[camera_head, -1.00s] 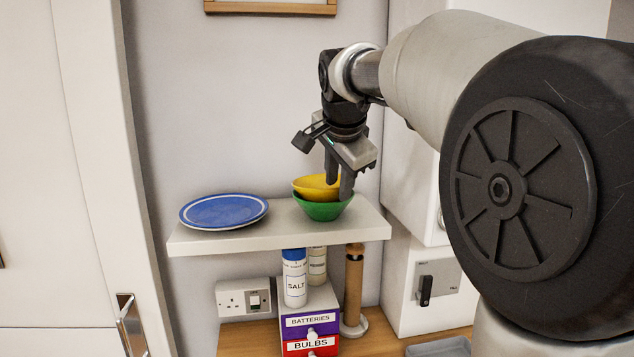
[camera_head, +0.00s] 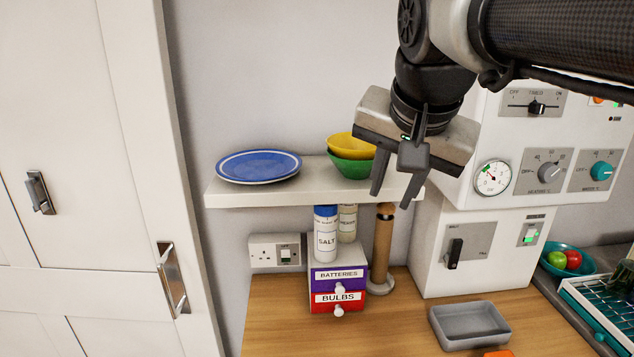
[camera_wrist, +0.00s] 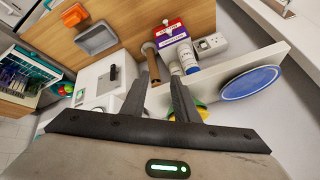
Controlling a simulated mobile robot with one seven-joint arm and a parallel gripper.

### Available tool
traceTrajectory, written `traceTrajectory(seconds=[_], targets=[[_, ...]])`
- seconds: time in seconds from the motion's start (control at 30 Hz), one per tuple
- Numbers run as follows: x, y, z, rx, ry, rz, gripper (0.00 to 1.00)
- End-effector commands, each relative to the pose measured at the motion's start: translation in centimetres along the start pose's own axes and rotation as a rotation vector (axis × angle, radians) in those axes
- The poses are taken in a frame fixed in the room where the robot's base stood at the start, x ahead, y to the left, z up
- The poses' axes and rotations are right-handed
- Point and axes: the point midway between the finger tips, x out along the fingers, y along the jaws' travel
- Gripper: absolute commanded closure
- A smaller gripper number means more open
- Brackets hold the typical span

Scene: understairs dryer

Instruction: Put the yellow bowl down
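The yellow bowl (camera_head: 352,145) sits nested in the green bowl (camera_head: 350,169) on the right part of the white shelf (camera_head: 318,188). It tilts slightly. In the wrist view the yellow bowl (camera_wrist: 201,113) shows only in part, behind a finger. My gripper (camera_head: 395,194) is open and empty, in front and to the right of the bowls, apart from them. In the wrist view the two fingers of my gripper (camera_wrist: 157,80) stand apart with nothing between them.
A blue plate (camera_head: 258,166) lies on the shelf's left part. Below stand a salt container (camera_head: 325,235), a drawer box (camera_head: 338,284) and a brown roll holder (camera_head: 382,245). A grey tray (camera_head: 470,324) lies on the wooden counter (camera_head: 390,335). White control panels (camera_head: 480,255) stand at the right.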

Motion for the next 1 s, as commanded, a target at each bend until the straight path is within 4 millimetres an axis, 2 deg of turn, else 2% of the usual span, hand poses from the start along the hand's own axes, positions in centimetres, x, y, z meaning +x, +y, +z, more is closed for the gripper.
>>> traceTrajectory(seconds=[0.03,0.1,0.2,0.33,0.43,0.67,0.77,0.9,1.0], targets=[[0.8,1.9,3.2,-0.100,-0.017,-0.001,0.72],[2.1,4.0,7.2,-0.243,-0.040,-0.008,0.72],[3.9,6.5,11.7,-0.405,-0.064,-0.019,0.72],[5.3,8.3,15.0,-0.527,-0.082,-0.029,0.72],[5.8,8.7,15.9,-0.559,-0.088,-0.031,0.72],[5.7,8.7,15.9,-0.561,-0.089,-0.031,0.72],[4.7,8.4,15.3,-0.561,-0.089,-0.031,0.72],[2.3,7.7,13.9,-0.560,-0.089,-0.031,0.72],[2.0,7.6,13.7,-0.560,-0.089,-0.031,0.72]])
